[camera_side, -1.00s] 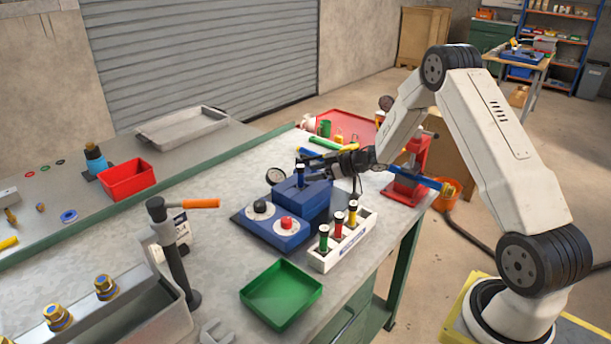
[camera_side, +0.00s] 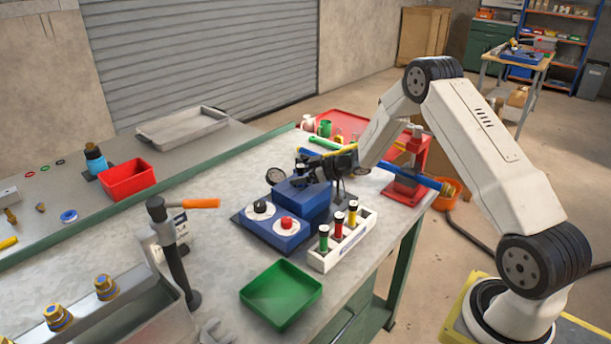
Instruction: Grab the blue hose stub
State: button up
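The blue hose stub (camera_side: 300,170), with a dark top, stands upright at the top of the blue receiver tank (camera_side: 295,198). Only its upper part shows; my gripper's dark fingers cover much of the rest. My gripper (camera_side: 304,169) reaches in from the right, at the height of the stub and just above the tank. Its fingertips overlap the stub in this view. I cannot tell whether they touch it or are closed on it.
A white rack (camera_side: 323,262) in front of the tank holds green, red and yellow stubs. A green tray (camera_side: 281,294) lies nearer. A gauge (camera_side: 276,175) is left of the tank. A red press (camera_side: 408,178) stands to the right.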

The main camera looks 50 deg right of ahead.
grip_shut()
jog(key=shift+r, duration=0.1)
jog(key=shift+r, duration=0.7)
jog(key=s+a+r, duration=0.3)
jog(key=s+r, duration=0.8)
jog(key=s, duration=0.2)
jog(key=shift+s+r, duration=0.2)
jog(key=shift+s, duration=0.1)
jog(key=shift+a, duration=0.1)
